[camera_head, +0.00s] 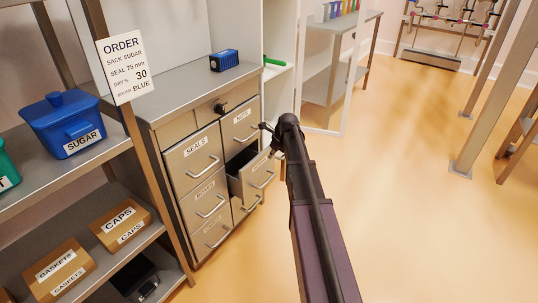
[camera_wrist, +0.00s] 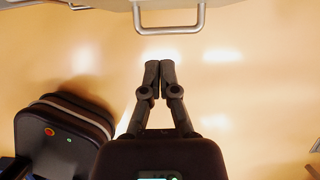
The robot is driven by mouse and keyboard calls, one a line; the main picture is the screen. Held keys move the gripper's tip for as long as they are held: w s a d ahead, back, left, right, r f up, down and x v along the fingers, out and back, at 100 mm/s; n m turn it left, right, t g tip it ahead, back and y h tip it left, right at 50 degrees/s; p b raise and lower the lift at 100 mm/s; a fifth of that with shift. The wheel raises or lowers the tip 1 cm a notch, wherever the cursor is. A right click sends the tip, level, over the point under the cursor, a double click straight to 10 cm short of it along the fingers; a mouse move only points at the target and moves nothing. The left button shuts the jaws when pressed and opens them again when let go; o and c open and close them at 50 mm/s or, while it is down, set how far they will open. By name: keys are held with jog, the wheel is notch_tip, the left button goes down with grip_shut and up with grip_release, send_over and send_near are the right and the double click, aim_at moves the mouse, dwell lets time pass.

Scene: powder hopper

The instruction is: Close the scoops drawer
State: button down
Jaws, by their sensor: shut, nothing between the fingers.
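A grey drawer cabinet (camera_head: 165,132) stands left of centre in the head view. One drawer (camera_head: 236,184) in its right column, below the top one, is pulled partly out, with a dark interior showing. Its label is too small and partly covered to read, so I cannot confirm it is the scoops drawer. My gripper (camera_head: 264,127) is near the cabinet front, above the open drawer. In the wrist view my gripper (camera_wrist: 159,68) is shut and empty. A drawer handle (camera_wrist: 168,30) lies just ahead of the fingertips, apart from them.
The other drawers, including the seals drawer (camera_head: 192,160), look shut. A blue box (camera_head: 224,60) lies on the cabinet top. A shelf with a blue sugar tub (camera_head: 62,118) and cardboard boxes stands at left. Open floor (camera_head: 410,200) lies to the right.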

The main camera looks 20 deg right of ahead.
jog(key=shift+p+v, duration=2)
jog(key=shift+v, duration=0.45)
jog(key=s+t+b, duration=0.1)
jog(key=b, duration=0.1)
jog(key=s+f+t+y+b, duration=0.1)
jog(key=s+b, duration=0.1)
jog(key=s+a+f+t+y+b, duration=0.1)
jog(key=s+b, duration=0.1)
jog(key=shift+s+f+t, duration=0.1)
jog(key=shift+t, duration=0.3)
jog(key=shift+b, duration=0.3)
